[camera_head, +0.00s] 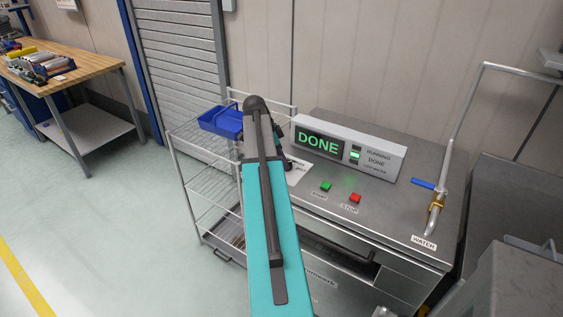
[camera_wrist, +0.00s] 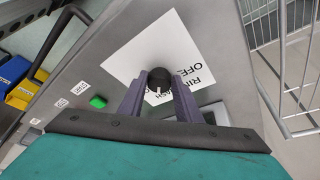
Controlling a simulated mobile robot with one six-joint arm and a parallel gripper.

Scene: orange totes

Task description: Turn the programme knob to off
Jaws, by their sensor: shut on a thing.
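The programme knob (camera_wrist: 158,77) is a round black knob on a white card in the wrist view. The fingers of my gripper (camera_wrist: 159,92) are shut on it, one on each side. A white mark on the knob points down in that picture, beside partly hidden lettering ending in "ASH". The word "OFF" is printed upside down on the card (camera_wrist: 135,58), right of the knob. In the head view my arm hides the knob, and only part of the card (camera_head: 298,171) shows.
The display box (camera_head: 318,142) reads "DONE" in green. A green button (camera_head: 325,187) and a red button (camera_head: 355,198) sit on the steel top. A wire cart (camera_head: 205,178) with a blue bin (camera_head: 222,121) stands left. A water pipe (camera_head: 436,205) rises at right.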

